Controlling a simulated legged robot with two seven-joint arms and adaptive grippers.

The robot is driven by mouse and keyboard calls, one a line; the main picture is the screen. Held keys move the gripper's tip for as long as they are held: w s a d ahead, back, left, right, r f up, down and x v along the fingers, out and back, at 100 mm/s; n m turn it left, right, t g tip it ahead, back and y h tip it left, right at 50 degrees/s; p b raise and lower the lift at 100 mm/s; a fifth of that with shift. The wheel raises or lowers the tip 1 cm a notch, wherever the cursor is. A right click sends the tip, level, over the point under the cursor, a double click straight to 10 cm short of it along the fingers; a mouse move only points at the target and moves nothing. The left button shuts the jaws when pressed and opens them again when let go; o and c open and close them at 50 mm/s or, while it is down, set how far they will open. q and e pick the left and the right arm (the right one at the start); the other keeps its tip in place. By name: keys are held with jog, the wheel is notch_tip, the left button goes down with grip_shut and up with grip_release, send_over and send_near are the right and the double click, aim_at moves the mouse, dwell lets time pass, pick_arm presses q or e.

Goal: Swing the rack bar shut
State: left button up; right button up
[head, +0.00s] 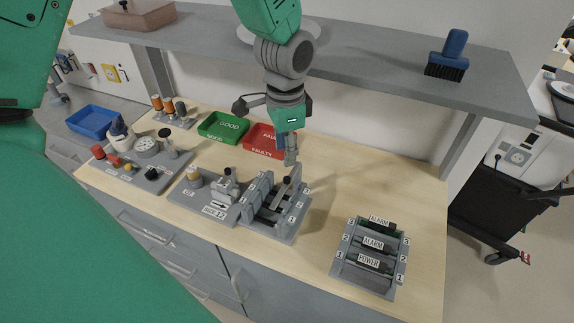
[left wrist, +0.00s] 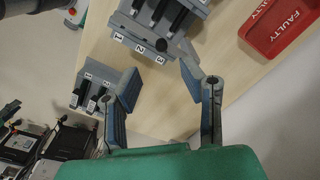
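The grey rack (head: 290,228) with slots numbered 1, 2 and 3 stands at the middle of the bench. Its grey bar (head: 283,196) with a dark knob (head: 287,180) appears to slant up and away from the slots. The rack (left wrist: 185,13) also shows at the top of the left wrist view, with the knob (left wrist: 161,45) at its near edge. My left gripper (head: 290,158) hangs just behind and above the bar. In the left wrist view its fingers (left wrist: 166,92) are spread, with nothing between them. My right gripper is not in view.
A second rack (head: 350,272) with ALARM and POWER modules stands to the right. Green (head: 223,127) and red (head: 262,140) trays lie behind the middle rack. A test fixture (head: 228,185) adjoins it at left. An overhead shelf (head: 370,50) spans the back.

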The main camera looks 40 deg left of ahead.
pick_arm(q)
notch_tip(320, 180, up, 3)
jog(key=shift+a, duration=0.1)
dwell(0.3)
dwell(0.3)
